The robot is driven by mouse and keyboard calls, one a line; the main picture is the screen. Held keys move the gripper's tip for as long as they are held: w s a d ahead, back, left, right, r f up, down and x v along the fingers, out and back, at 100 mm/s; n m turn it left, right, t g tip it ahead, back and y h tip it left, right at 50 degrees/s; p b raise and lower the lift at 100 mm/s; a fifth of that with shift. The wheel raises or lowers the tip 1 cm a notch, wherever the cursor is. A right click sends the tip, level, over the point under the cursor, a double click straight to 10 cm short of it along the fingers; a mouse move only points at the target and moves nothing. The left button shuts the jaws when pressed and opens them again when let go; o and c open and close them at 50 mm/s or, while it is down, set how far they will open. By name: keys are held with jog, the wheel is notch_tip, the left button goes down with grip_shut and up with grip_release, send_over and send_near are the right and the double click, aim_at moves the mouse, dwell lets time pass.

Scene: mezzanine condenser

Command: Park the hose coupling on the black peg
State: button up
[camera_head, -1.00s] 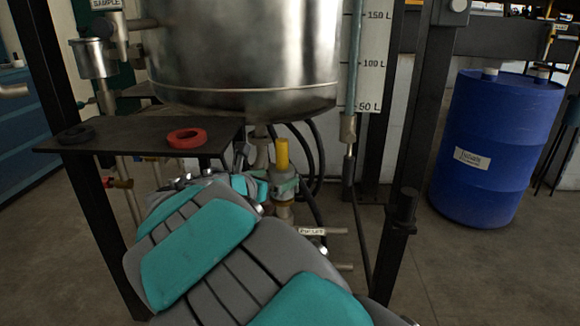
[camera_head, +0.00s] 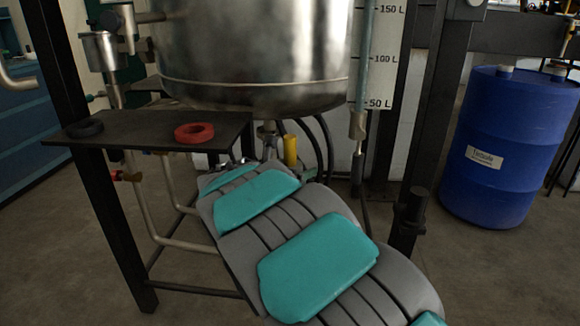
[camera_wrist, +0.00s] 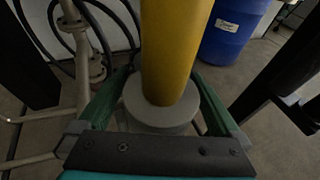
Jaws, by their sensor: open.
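The hose coupling shows as a yellow cylinder (camera_head: 290,150) below the steel vessel in the head view; my arm covers its lower part. In the wrist view its yellow grip (camera_wrist: 170,50) rises from a round grey collar (camera_wrist: 160,108). My gripper (camera_wrist: 162,88) is open, with one green finger on each side of the collar. I cannot tell whether either finger touches it. A short black peg (camera_head: 411,206) stands upright beside the dark post, right of my arm.
The steel vessel (camera_head: 250,60) hangs above the coupling. A dark shelf (camera_head: 130,138) carries a red ring (camera_head: 194,132) and a black ring (camera_head: 84,128). Black hoses and pipes run beneath the vessel. A blue drum (camera_head: 505,145) stands at the right. Dark frame posts flank my arm.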

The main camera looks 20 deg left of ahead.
jog(key=shift+c, duration=0.2)
grip_shut()
dwell(0.6)
